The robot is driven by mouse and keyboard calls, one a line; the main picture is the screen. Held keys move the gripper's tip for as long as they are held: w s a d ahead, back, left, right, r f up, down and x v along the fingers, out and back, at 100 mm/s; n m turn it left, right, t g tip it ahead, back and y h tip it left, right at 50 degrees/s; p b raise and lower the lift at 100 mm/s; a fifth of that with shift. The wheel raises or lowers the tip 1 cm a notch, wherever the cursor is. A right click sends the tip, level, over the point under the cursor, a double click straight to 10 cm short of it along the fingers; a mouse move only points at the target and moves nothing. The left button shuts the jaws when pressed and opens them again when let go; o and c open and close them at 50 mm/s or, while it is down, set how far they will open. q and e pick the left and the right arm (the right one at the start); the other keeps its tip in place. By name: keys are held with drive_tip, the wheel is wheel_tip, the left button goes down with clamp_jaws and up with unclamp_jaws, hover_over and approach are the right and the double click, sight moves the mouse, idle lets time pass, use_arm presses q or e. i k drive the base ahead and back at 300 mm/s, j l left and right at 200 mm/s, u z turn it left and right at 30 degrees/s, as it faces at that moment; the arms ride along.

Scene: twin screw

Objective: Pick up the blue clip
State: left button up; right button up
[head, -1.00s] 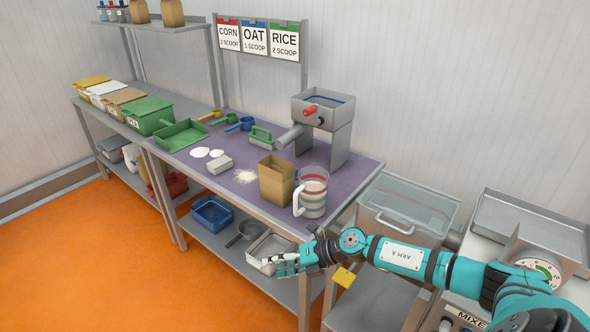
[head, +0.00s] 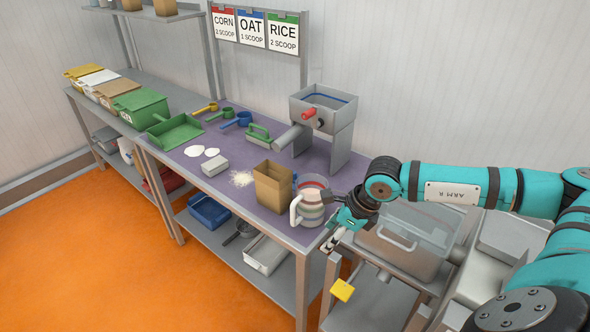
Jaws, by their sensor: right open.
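A small blue clip (head: 249,9) shows at the top edge of the OAT card (head: 252,29), between the CORN and RICE cards on the rack behind the table. It is small and hard to make out. My right gripper (head: 332,243) is open and empty, pointing down near the front right corner of the purple table, just right of the striped jug (head: 311,208). It is far from the cards, well below and to the right of them. My left gripper is not in view.
A paper bag (head: 272,187), a small white block (head: 215,164) and the grey mill (head: 323,110) stand on the table (head: 222,190). Blue, green and yellow scoops lie near the back. A clear lidded bin (head: 405,240) is under my right arm. Free air lies above the table's left part.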

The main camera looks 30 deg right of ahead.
sight(295, 175)
drive_tip(key=i+l, duration=0.95)
drive_tip(key=l, duration=0.15)
